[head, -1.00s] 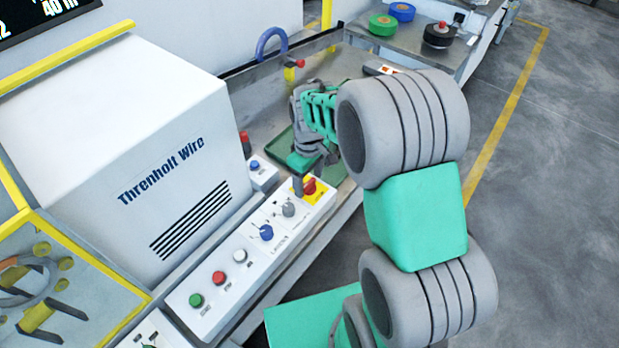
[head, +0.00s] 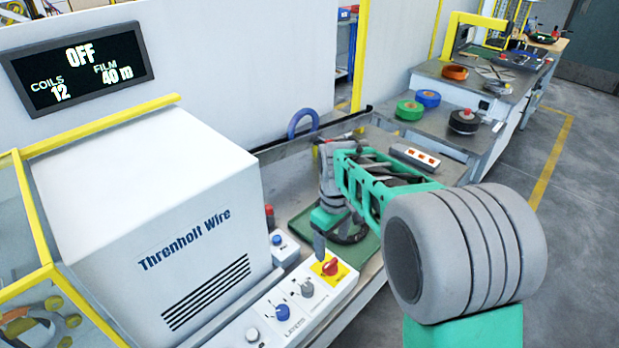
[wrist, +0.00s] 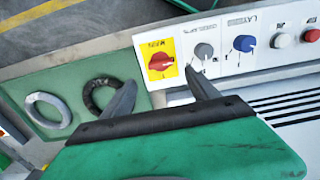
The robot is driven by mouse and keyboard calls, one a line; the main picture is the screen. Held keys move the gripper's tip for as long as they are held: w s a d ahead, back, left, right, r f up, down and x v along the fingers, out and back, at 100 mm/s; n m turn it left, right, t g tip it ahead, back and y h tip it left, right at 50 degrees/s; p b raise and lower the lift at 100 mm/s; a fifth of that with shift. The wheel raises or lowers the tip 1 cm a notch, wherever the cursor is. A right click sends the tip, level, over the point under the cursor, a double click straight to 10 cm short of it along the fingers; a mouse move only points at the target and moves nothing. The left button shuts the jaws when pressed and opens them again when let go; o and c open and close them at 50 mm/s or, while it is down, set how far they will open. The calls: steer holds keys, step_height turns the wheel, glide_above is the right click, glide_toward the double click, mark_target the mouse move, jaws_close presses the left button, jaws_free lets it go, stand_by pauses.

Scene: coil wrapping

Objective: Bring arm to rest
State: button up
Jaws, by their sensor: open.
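My gripper (wrist: 162,90) is open and empty in the wrist view, its two grey fingers apart above the end of the control panel. In the head view my gripper (head: 319,238) hangs just above the panel, near the red rotary switch (head: 330,267) on its yellow plate. The red switch also shows in the wrist view (wrist: 160,63), between the fingers and apart from them. My green and grey arm (head: 390,190) reaches forward over the bench from the lower right. The display (head: 80,65) on the machine reads OFF, coils 12, film 40 m.
A green mat (wrist: 50,80) with a grey ring (wrist: 48,110) and a dark ring (wrist: 90,95) lies beside the panel. The white Threnholt Wire machine (head: 150,220) stands left. Floor at right is open.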

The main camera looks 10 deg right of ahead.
steer(key=shift+w+m, duration=0.2)
steer(key=shift+m, duration=0.9)
steer(key=s+f+m, duration=0.1)
steer(key=s, duration=0.1)
steer(key=s+f+m, duration=0.1)
steer(key=s, duration=0.1)
steer(key=s+f+m, duration=0.1)
steer(key=s+f, duration=0.1)
steer(key=shift+f+g, duration=0.1)
steer(key=shift+g, duration=0.3)
steer(key=s+r+m+t, duration=0.2)
steer(key=s+r, duration=0.3)
steer(key=s, duration=0.4)
step_height(320, 180, up, 6)
steer(key=t, duration=0.2)
steer(key=shift+w, duration=0.25)
steer(key=shift+d, duration=0.1)
